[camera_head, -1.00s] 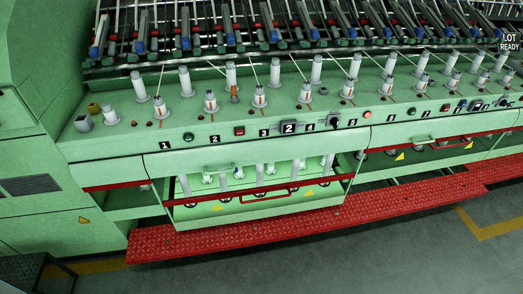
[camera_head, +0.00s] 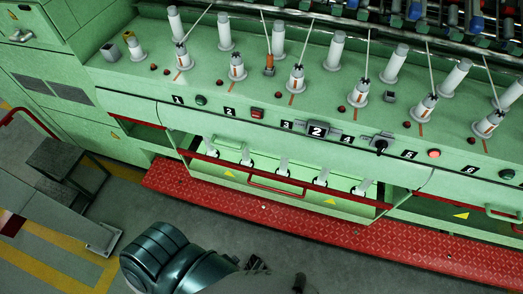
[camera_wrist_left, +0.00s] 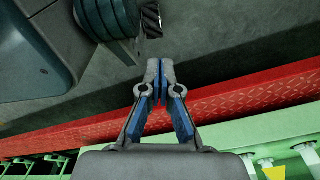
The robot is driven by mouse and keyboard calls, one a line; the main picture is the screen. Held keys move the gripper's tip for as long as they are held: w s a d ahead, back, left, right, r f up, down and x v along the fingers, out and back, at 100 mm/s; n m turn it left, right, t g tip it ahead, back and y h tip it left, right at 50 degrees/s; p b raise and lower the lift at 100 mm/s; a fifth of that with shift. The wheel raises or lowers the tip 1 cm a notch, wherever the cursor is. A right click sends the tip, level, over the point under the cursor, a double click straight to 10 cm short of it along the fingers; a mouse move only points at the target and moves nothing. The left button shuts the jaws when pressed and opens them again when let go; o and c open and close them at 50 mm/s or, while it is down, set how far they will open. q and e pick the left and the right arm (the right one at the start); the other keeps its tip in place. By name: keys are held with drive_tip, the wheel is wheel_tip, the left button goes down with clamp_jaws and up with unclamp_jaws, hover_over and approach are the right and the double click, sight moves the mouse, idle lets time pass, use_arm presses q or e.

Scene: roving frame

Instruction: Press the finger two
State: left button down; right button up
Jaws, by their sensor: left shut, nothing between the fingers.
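The label 2 (camera_head: 229,112) is on the green front panel of the machine in the head view, between the labels 1 (camera_head: 177,100) and 3 (camera_head: 286,125). A grey box (camera_head: 316,130) that also bears a 2 sits between the labels 3 and 4. No part is marked as finger two. Several white bobbins stand on the top deck, among them one (camera_head: 237,68) behind the label 2. My left gripper (camera_wrist_left: 160,72) is shut and empty in the left wrist view, over the grey floor and apart from the machine. My right gripper is not in view.
A red step (camera_head: 320,220) runs along the foot of the machine. A red rail (camera_head: 275,190) crosses the open lower bay. A red button (camera_head: 257,113) and a dark knob (camera_head: 381,143) stick out of the panel. A dark metal stand (camera_head: 70,165) stands at the left.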

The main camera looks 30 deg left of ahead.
use_arm(q)
drive_tip(key=w+a+r+m+t+y+b, duration=0.25)
drive_tip(key=w+r, duration=0.25)
drive_tip(key=w, duration=0.6)
drive_tip(key=w+a+r+m+t+y+b, duration=0.2)
drive_tip(key=w+r+m+t+b, duration=0.15)
drive_tip(key=w, duration=0.75)
drive_tip(key=w+r+m+t+y+b, duration=0.1)
drive_tip(key=w+r+t, duration=0.3)
drive_tip(key=r, duration=0.6)
drive_tip(key=w+r+m+t+y+b, duration=0.1)
drive_tip(key=w+r+m+t+y, duration=0.2)
drive_tip(key=w+r, duration=0.5)
wheel_tip(320, 180, up, 3)
drive_tip(key=shift+f+t, duration=0.2)
drive_tip(key=shift+t, duration=0.5)
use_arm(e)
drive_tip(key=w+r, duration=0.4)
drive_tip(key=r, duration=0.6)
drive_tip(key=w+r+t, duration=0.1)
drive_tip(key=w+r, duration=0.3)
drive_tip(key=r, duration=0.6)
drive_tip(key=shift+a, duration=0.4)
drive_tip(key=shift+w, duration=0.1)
use_arm(q)
drive_tip(key=shift+w, duration=0.15)
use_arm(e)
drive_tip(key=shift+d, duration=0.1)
